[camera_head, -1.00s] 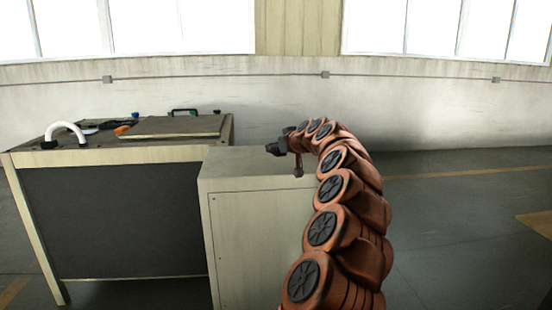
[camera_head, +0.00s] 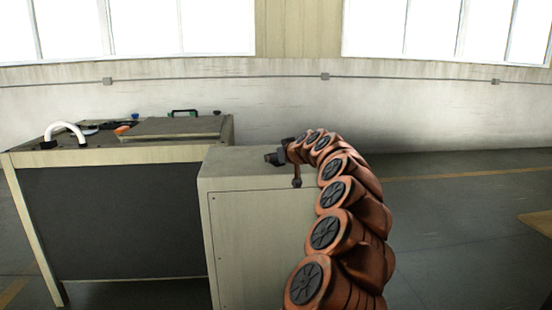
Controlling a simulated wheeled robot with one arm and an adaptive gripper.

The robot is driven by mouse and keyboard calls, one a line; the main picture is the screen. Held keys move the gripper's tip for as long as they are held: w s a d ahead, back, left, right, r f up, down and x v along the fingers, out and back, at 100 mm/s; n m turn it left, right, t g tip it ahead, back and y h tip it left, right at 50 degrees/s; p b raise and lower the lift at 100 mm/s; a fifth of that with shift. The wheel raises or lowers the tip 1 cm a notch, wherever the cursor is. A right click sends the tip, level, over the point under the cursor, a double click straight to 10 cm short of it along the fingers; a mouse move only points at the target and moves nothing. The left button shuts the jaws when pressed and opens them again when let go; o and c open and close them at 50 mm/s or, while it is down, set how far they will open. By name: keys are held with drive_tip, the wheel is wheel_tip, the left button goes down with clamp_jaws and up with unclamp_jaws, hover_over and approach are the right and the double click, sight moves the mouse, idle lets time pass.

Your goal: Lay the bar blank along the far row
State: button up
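My arm, a chain of orange-brown links, reaches up and curls left over the top of the pale cabinet (camera_head: 235,172). My gripper (camera_head: 270,158) is the small dark part at its end, just above or near the cabinet top. It is too small and too side-on to tell whether it is open or shut, or whether it holds anything. I cannot make out the bar blank or the far row in this view.
A workbench (camera_head: 180,153) stands left of the cabinet. Floor right of my arm is clear.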

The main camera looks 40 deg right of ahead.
drive_tip(key=o, duration=0.3)
drive_tip(key=shift+r, duration=0.1)
drive_tip(key=shift+r, duration=0.15)
drive_tip(key=p+v, duration=0.1)
drive_tip(key=v, duration=1.1)
